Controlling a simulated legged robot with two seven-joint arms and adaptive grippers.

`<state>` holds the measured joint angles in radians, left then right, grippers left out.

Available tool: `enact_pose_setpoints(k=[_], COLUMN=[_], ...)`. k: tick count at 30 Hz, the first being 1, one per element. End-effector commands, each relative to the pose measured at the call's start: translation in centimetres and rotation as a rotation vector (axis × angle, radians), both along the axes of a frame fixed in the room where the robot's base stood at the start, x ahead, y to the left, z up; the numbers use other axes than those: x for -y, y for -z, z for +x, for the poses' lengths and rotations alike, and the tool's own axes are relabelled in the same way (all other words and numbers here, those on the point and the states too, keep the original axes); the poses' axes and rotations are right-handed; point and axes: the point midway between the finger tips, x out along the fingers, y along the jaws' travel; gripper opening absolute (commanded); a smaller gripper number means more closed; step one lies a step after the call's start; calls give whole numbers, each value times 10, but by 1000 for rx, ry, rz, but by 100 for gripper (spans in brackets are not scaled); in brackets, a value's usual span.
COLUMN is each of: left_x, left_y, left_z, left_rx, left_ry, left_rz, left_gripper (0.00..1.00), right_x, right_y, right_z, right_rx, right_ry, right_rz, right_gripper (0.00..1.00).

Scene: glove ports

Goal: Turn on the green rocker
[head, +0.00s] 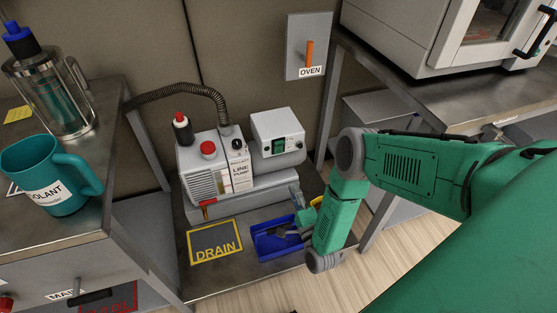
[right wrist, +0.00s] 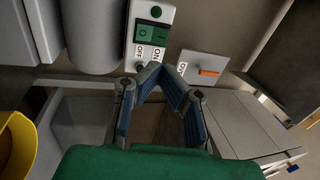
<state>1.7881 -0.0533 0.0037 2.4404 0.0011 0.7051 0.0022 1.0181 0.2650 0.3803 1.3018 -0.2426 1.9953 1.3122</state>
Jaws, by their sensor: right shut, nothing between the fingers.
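The green rocker (head: 279,146) is on the front of a small white switch box (head: 272,124) beside the pump. In the right wrist view the rocker (right wrist: 148,33) shows beyond the fingertips, with ON and OFF labels by it and a round green part (right wrist: 155,11) above it. Its tilt is too small to tell. My right gripper (head: 294,189) is below the rocker in the head view, partly hidden by my arm. In the wrist view its blue fingers (right wrist: 154,70) come together at the tips, empty, and appear apart from the rocker. My left gripper is out of view.
The white pump (head: 207,165) with a red knob stands left of the switch box. A blue tray (head: 269,246) and DRAIN plate (head: 215,242) lie below. An oven switch panel (head: 308,40) is above right. A teal jug (head: 45,175) stands on the left bench.

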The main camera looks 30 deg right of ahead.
Motion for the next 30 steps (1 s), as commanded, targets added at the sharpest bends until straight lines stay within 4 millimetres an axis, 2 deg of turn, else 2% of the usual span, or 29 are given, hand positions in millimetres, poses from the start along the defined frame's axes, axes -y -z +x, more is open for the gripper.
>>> enact_pose_setpoints(k=[2,11,16,27,30], left_x=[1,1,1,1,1], left_y=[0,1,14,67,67], left_z=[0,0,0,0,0], left_rx=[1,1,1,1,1], left_ry=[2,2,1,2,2], left_rz=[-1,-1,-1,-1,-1], left_gripper=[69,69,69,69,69], right_x=[4,-3,-1,13,17], right_y=[0,-4,-3,-9,-18], right_z=[-1,1,10,52,74], right_rx=[20,17,19,20,21], right_ry=[4,3,1,2,3], right_rz=[9,-2,0,3,1], right_gripper=[0,0,0,0,0])
